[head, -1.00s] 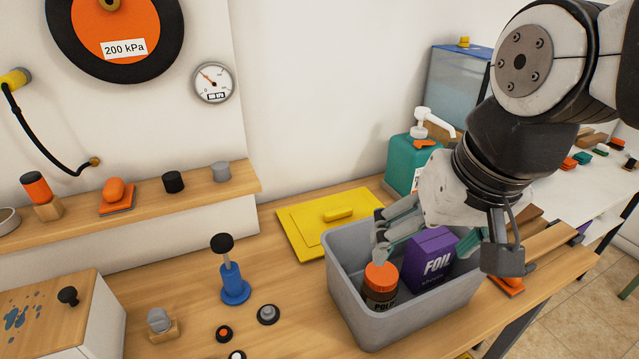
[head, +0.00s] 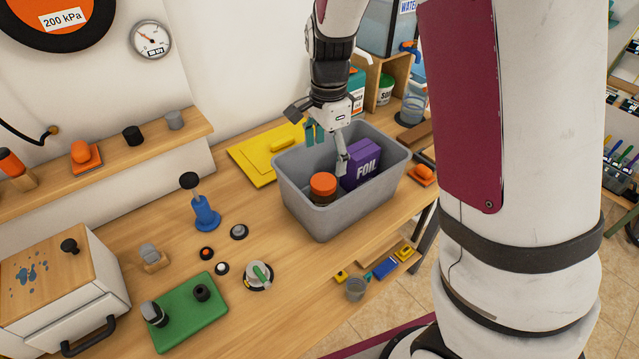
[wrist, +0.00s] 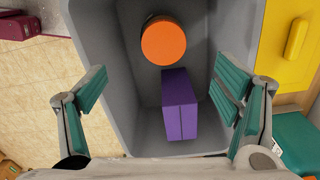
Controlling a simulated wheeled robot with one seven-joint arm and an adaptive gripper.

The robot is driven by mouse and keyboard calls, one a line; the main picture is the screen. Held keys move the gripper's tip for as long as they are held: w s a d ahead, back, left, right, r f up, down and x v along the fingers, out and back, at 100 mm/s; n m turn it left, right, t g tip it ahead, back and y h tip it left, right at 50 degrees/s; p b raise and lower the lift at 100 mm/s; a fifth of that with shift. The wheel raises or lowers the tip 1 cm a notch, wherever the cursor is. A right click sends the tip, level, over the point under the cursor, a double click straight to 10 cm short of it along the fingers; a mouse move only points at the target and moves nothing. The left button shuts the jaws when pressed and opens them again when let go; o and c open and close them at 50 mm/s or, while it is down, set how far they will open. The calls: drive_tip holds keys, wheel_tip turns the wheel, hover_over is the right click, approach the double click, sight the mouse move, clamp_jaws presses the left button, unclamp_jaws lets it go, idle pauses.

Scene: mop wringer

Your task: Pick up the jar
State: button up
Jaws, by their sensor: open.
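The jar (head: 323,188) has an orange lid and a dark brown body. It stands upright in the grey bin (head: 328,225), beside the purple foil box (head: 362,163). In the wrist view I look down on the round orange lid (wrist: 163,41), with the purple box (wrist: 179,104) below it in the picture. My gripper (head: 328,150) is over the bin, with its fingers spread wide and empty. In the wrist view its green-padded fingers (wrist: 158,98) stand on either side of the purple box, and the jar is farther up, not between the fingertips.
A yellow lid (head: 262,155) lies behind the bin at the left. A blue plunger-like tool (head: 205,215) and a green board (head: 185,313) are on the table to the left. Small yellow and blue items (head: 385,266) lie near the front edge.

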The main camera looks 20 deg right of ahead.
sight(327, 182)
wheel_tip(327, 182, down, 8)
drive_tip(key=shift+r, duration=0.1)
drive_tip(key=shift+w+a+f+p, duration=0.15)
drive_tip(key=shift+f+p, duration=0.15)
drive_tip(key=shift+f, duration=1.25)
drive_tip(key=shift+w+a+f+p, duration=0.1)
drive_tip(key=shift+f+p, duration=0.2)
drive_tip(key=shift+f, duration=1.2)
drive_tip(key=c, duration=1.5)
